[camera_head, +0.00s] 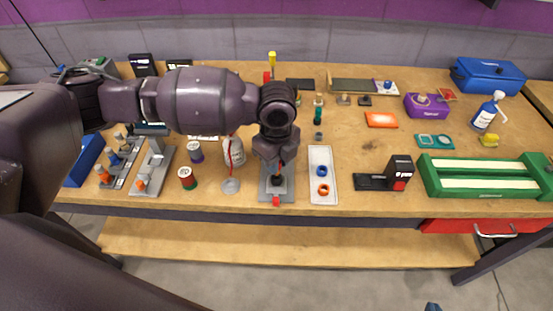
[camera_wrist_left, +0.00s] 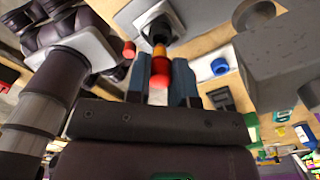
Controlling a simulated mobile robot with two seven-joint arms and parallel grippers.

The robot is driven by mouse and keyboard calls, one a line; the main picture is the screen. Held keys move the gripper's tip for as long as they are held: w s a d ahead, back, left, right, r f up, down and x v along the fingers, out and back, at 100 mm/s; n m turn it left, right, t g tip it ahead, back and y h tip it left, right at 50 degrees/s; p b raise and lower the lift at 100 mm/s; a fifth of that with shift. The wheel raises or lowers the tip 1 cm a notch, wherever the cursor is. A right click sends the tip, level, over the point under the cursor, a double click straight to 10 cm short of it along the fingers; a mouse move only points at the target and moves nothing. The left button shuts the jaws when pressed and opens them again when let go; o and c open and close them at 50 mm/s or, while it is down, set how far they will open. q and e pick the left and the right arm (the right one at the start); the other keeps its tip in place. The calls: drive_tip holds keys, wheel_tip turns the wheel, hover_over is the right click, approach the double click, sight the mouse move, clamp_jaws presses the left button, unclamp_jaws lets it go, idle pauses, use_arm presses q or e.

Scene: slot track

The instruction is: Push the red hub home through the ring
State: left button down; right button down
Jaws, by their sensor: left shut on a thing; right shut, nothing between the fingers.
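My left gripper (camera_head: 280,162) points down over a grey fixture plate (camera_head: 287,196) near the table's front edge. In the left wrist view its two blue-grey fingers (camera_wrist_left: 162,84) are shut on the red hub (camera_wrist_left: 160,69). An orange part shows beyond the hub, towards the dark round ring (camera_head: 277,180) on the plate. The ring also shows in the left wrist view (camera_wrist_left: 162,24). The gripper hides how far the hub reaches into it. A separate red cylinder (camera_head: 276,201) is at the plate's front end. A bluish tip of my right gripper (camera_head: 433,307) shows at the bottom edge, shut and empty.
A white tray (camera_head: 320,155) with a blue ring (camera_head: 322,170) and an orange ring (camera_head: 323,189) lies just right of the plate. A bottle (camera_head: 233,152) and small cylinders stand left. A black stand (camera_head: 400,168) and green vise (camera_head: 485,178) are further right.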

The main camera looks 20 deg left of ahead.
drive_tip(key=shift+s+r, duration=0.1)
drive_tip(key=shift+r, duration=0.15)
drive_tip(key=shift+s, duration=0.1)
drive_tip(key=shift+s+d+f, duration=0.1)
drive_tip(key=shift+s+f, duration=0.15)
drive_tip(key=shift+w, duration=0.1)
use_arm(q)
drive_tip(key=shift+p, duration=0.4)
use_arm(e)
drive_tip(key=shift+w+r, duration=0.5)
drive_tip(key=shift+r, duration=0.4)
drive_tip(key=shift+s+f, duration=0.1)
drive_tip(key=shift+s, duration=0.05)
use_arm(q)
drive_tip(key=shift+f, duration=0.15)
use_arm(e)
drive_tip(key=shift+s+f, duration=0.3)
drive_tip(key=shift+s, duration=0.05)
